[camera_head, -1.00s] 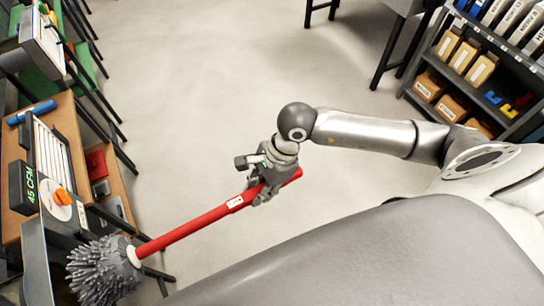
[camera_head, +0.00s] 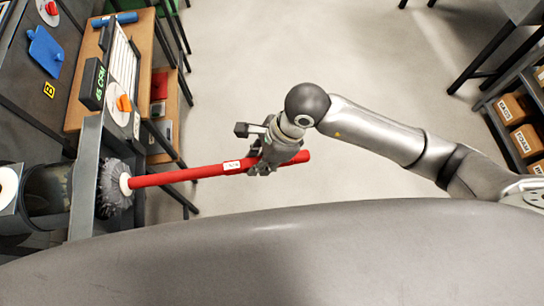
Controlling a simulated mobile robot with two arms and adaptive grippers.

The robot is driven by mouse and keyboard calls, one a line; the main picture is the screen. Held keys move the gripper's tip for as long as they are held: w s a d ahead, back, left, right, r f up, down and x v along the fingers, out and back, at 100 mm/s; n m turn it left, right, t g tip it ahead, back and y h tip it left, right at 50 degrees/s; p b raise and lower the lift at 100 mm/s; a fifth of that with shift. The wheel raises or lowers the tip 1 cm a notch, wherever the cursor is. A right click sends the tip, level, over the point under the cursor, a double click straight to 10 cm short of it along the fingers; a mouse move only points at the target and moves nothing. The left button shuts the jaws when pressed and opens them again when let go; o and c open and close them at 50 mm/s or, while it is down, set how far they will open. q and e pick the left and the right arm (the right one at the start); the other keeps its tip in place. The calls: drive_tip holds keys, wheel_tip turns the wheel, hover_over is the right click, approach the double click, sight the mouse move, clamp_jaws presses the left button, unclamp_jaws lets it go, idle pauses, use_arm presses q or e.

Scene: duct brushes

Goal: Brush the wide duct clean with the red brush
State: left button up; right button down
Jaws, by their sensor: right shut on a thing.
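The red brush has a long red handle (camera_head: 190,173) and a grey bristle head (camera_head: 115,188) with a white collar. My right gripper (camera_head: 262,158) is shut around the handle near its right end, and the handle lies nearly level across the picture. The bristle head is right at a grey metal plate (camera_head: 84,188) at the left. A dark round duct (camera_head: 48,190) lies behind this plate, in line with the brush. I cannot tell whether the bristles touch the plate or enter an opening, or how wide the duct is. My left gripper is out of view.
A wooden bench (camera_head: 143,30) at the upper left carries a "45 CFM" display (camera_head: 93,84), an orange knob (camera_head: 123,103) and a blue cylinder (camera_head: 127,18). A shelf with boxes (camera_head: 513,108) is at the right. The floor between is clear.

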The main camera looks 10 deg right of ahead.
sight(183, 173)
drive_tip(key=shift+a, duration=0.4)
drive_tip(key=shift+s+a+f+b, duration=0.1)
drive_tip(key=shift+a+b, duration=0.55)
drive_tip(key=shift+a, duration=1.75)
drive_tip(key=shift+s+a+f+b, duration=0.1)
drive_tip(key=shift+a+b, duration=0.55)
drive_tip(key=shift+a, duration=1.7)
drive_tip(key=shift+s+a+b, duration=0.1)
drive_tip(key=shift+a+b, duration=1.25)
drive_tip(key=shift+a, duration=2.55)
drive_tip(key=shift+d, duration=0.1)
